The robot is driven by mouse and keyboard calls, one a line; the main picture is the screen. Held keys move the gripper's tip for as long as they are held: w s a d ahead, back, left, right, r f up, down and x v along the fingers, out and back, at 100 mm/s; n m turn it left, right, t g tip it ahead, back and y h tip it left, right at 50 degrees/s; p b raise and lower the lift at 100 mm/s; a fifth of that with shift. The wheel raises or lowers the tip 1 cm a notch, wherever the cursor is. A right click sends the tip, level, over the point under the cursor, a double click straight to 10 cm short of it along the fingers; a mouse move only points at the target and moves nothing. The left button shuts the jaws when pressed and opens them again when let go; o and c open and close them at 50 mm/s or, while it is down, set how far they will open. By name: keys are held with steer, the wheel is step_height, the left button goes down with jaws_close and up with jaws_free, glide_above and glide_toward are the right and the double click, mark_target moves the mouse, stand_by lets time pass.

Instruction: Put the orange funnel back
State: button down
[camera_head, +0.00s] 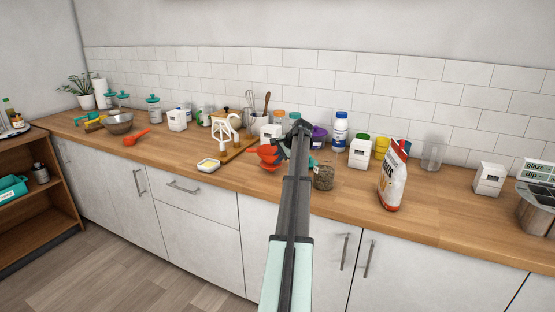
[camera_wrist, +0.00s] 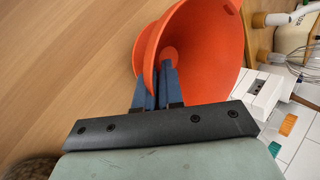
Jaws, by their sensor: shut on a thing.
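My gripper (camera_head: 281,147) is above the middle of the wooden counter. In the wrist view its dark fingers (camera_wrist: 158,82) are close together, shut on the rim of the orange funnel (camera_wrist: 205,65). The funnel's wide mouth opens toward the wrist camera. In the head view the funnel (camera_head: 267,155) shows as an orange-red shape just left of the fingertips, partly hidden by my arm. I cannot tell whether the funnel touches the counter.
A butter dish (camera_head: 208,165) lies in front of the rack. A red-and-white bag (camera_head: 393,178), a brown jar (camera_head: 323,178) and a white carton (camera_head: 360,153) stand right of my arm. An orange scoop (camera_head: 136,138) lies at the left.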

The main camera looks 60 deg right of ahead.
steer(key=shift+f, duration=0.55)
steer(key=c, duration=1.2)
jaws_free()
